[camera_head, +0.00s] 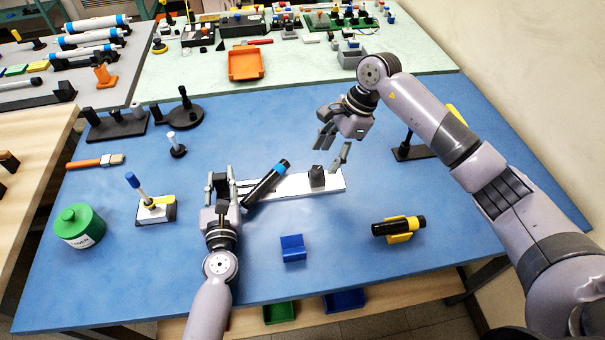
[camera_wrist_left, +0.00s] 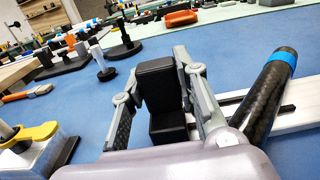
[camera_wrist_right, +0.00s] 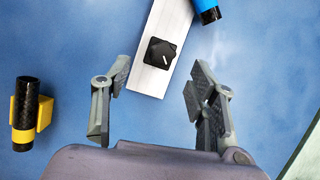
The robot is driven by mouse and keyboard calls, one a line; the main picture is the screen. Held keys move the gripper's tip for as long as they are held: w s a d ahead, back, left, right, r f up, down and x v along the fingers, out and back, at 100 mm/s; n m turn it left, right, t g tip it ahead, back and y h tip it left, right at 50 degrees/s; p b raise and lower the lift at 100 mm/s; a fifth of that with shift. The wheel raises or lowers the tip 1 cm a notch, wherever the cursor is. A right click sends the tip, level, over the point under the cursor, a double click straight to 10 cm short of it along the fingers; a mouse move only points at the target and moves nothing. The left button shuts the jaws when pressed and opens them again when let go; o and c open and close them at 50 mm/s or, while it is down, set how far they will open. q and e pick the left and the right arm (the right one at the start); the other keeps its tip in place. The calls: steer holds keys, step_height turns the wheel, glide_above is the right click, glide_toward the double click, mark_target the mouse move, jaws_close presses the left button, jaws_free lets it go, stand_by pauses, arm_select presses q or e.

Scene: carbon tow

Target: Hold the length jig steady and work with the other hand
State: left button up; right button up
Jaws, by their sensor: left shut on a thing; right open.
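The length jig (camera_head: 334,181) is a pale flat bar lying on the blue table, with a black end block (camera_wrist_left: 158,82) at its left and a dark stop block (camera_head: 317,176) near its right end. My left gripper (camera_head: 221,180) is shut on the end block, one finger on each side. A black carbon tube with a blue band (camera_head: 265,184) lies slanted across the bar beside that gripper; its blue end points up and right. My right gripper (camera_head: 332,153) is open and empty above the jig's right end. In the right wrist view the stop block (camera_wrist_right: 160,53) shows beyond the open fingers.
A blue V-shaped block (camera_head: 292,248) and a yellow cradle (camera_head: 398,237) with a short black tube stand in front. A green can (camera_head: 79,226), a marker stand (camera_head: 155,209) and a brush (camera_head: 95,161) are at the left. A black stand (camera_head: 412,150) is at the right.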

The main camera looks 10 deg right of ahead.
mark_target(318, 174)
steer(key=r+n, duration=0.1)
steer(key=n, duration=0.2)
steer(key=a+r+n+h, duration=0.1)
steer(key=n, duration=0.2)
steer(key=a+r+n+h, duration=0.1)
steer(key=n, duration=0.2)
steer(key=shift+s+a+r, duration=0.15)
steer(key=shift+s+a, duration=0.1)
steer(key=n, duration=0.2)
steer(key=r+n+h, duration=0.1)
steer(key=n, duration=0.1)
steer(key=shift+s+a, duration=0.15)
steer(key=shift+s, duration=0.05)
step_height(318, 174, down, 11)
steer(key=n+h, duration=0.1)
steer(key=n, duration=0.2)
steer(key=shift+s+f+n, duration=0.1)
steer(key=shift+n, duration=0.2)
jaws_close()
